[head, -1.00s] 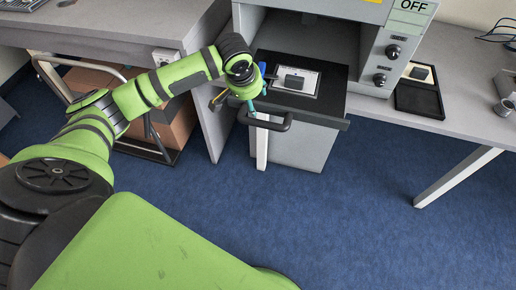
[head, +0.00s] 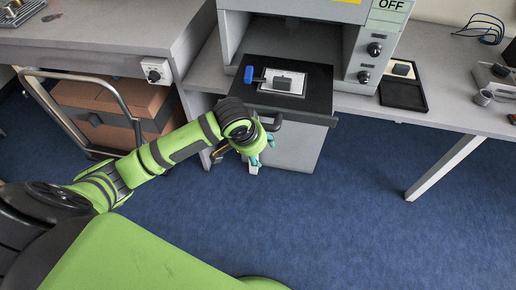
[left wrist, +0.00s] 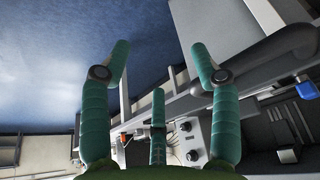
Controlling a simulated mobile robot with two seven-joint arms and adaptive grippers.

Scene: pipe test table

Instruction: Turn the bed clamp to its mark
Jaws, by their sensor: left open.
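The bed clamp appears to be the blue-tipped lever (head: 249,75) at the left of a pale plate (head: 296,76) on the black bed (head: 318,98). The lever points left in the head view; a blue piece (left wrist: 306,90) also shows at the right edge of the left wrist view. I cannot make out its mark. My left gripper (head: 262,161) is low in front of the bed, near its black front handle (head: 276,125), apart from the lever. In the left wrist view its teal fingers (left wrist: 158,62) are spread and empty. My right gripper is not in view.
The grey machine (head: 352,50) stands behind the bed. A black tray (head: 403,95) and small metal parts lie on the right bench. A cart (head: 95,100) with brown boxes stands at left. Blue floor in front is clear.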

